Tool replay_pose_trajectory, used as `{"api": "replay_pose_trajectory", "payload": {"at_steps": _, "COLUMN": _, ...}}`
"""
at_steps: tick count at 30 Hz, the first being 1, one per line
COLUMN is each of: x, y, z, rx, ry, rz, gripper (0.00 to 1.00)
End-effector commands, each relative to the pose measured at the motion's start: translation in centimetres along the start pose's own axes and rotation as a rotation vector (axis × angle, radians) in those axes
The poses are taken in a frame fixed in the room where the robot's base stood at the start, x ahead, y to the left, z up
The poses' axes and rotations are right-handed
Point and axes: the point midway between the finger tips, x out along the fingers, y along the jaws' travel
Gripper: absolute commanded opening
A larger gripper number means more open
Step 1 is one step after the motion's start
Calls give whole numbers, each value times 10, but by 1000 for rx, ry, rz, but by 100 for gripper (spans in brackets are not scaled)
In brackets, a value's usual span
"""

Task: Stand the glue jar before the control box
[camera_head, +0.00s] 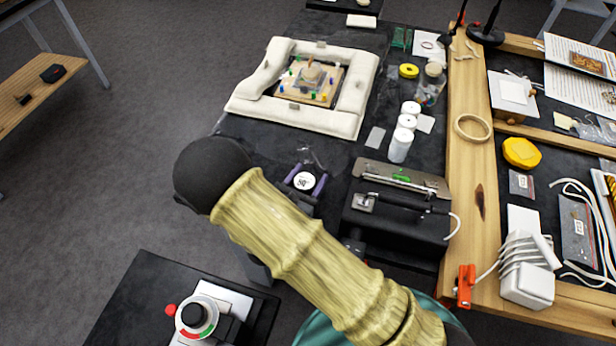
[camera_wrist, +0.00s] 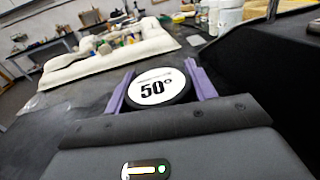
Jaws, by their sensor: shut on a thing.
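A round dark jar with a white top marked "50°" (camera_head: 304,181), which I take as the glue jar, sits between the purple fingers of my gripper (camera_head: 305,184). The fingers are shut on its sides. The jar's white top also shows large in the wrist view (camera_wrist: 152,88). Its lower part is hidden, so I cannot tell whether it touches the bench. A black box with a metal top (camera_head: 400,220), which I take as the control box, stands just right of the gripper. Its dark side shows at the right in the wrist view (camera_wrist: 275,65).
White bottles (camera_head: 399,148) stand behind the black box. A padded cream frame (camera_head: 290,117) around a small board lies at the back left. A yellow roll (camera_head: 408,71) lies farther back. A wooden rail (camera_head: 470,180) borders the right. Bare dark bench (camera_head: 345,152) shows behind the jar.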

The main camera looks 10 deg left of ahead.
Motion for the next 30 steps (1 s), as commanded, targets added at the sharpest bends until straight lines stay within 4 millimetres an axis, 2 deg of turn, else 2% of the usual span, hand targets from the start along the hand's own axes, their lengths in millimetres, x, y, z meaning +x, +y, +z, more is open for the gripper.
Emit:
{"api": "replay_pose_trajectory", "payload": {"at_steps": 7, "x": 0, "y": 0, "z": -3, "rx": 0, "ry": -1, "rz": 1, "gripper": 23}}
{"api": "replay_pose_trajectory", "payload": {"at_steps": 8, "x": 0, "y": 0, "z": -3, "rx": 0, "ry": 0, "rz": 1, "gripper": 57}}
{"api": "replay_pose_trajectory", "payload": {"at_steps": 11, "x": 0, "y": 0, "z": -3, "rx": 0, "ry": 0, "rz": 1, "gripper": 77}}
{"api": "replay_pose_trajectory", "payload": {"at_steps": 23, "x": -2, "y": 0, "z": 1, "rx": 0, "ry": 0, "rz": 2, "gripper": 77}}
{"api": "replay_pose_trajectory", "payload": {"at_steps": 30, "x": -36, "y": 2, "z": -1, "rx": 1, "ry": 1, "rz": 5, "gripper": 77}}
